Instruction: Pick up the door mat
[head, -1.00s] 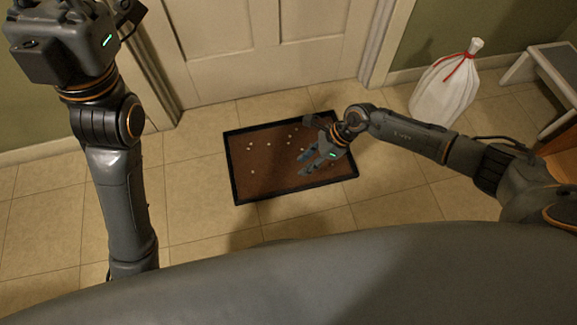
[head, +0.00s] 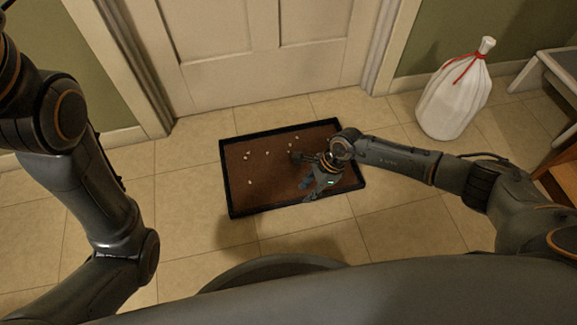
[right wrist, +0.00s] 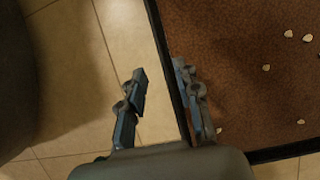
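The door mat (head: 270,180) is a brown rectangle with a raised black rim. It lies flat on the tiled floor in front of the door, with several small pale bits on it. My right gripper (head: 307,190) is over the mat's near edge, its fingers pointing down-left in the head view. In the right wrist view the gripper (right wrist: 160,72) is open and empty. One finger is over the tile and the other is at the mat's black rim, beside the brown mat surface (right wrist: 235,75). Whether it touches the rim cannot be told. My left gripper is out of view.
A closed pale door (head: 260,60) stands just behind the mat. A white bag with a red tie (head: 452,98) stands on the floor at right, near a small table (head: 555,75). Tile floor (head: 200,235) is clear left of and in front of the mat.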

